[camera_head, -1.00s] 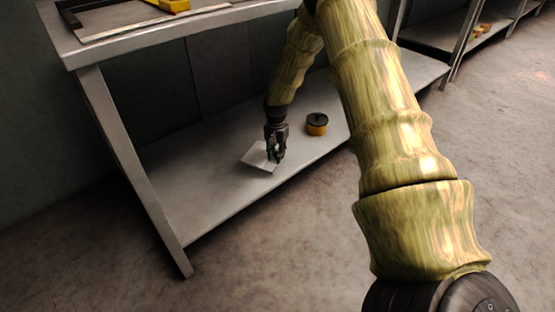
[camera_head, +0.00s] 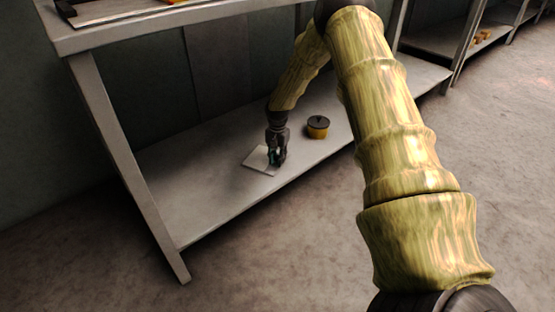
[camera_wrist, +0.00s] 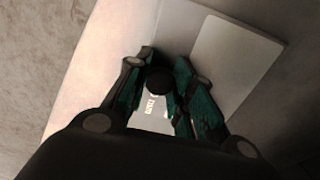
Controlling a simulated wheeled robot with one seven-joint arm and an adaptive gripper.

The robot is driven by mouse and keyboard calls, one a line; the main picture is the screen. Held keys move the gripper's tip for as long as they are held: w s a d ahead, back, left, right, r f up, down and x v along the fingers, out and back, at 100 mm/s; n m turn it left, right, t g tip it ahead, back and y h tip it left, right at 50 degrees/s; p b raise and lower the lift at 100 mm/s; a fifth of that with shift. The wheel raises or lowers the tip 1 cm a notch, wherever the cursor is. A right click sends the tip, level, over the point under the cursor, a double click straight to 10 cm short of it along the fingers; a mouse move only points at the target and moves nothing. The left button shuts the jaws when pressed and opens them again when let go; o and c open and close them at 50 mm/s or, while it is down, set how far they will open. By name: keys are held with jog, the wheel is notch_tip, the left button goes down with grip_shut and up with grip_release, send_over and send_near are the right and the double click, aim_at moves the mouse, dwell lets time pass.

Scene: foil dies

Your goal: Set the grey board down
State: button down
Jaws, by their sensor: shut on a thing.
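In the wrist view the board (camera_wrist: 238,60) shows a pale face with a rounded corner at upper right. My gripper's fingers (camera_wrist: 158,88) there close around a dark round part; a pale printed patch shows below it. The grip contact itself is mostly hidden.
The shelf's left part is clear. A bench leg (camera_head: 130,170) stands at left, and the bench's upper top (camera_head: 150,24) overhangs the shelf.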

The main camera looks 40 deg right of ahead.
jog(key=c, duration=1.2)
grip_release()
jog(key=shift+f, duration=0.1)
jog(key=shift+c, duration=0.2)
notch_tip(320, 180, up, 8)
jog(key=p, duration=0.4)
jog(key=shift+f, duration=0.15)
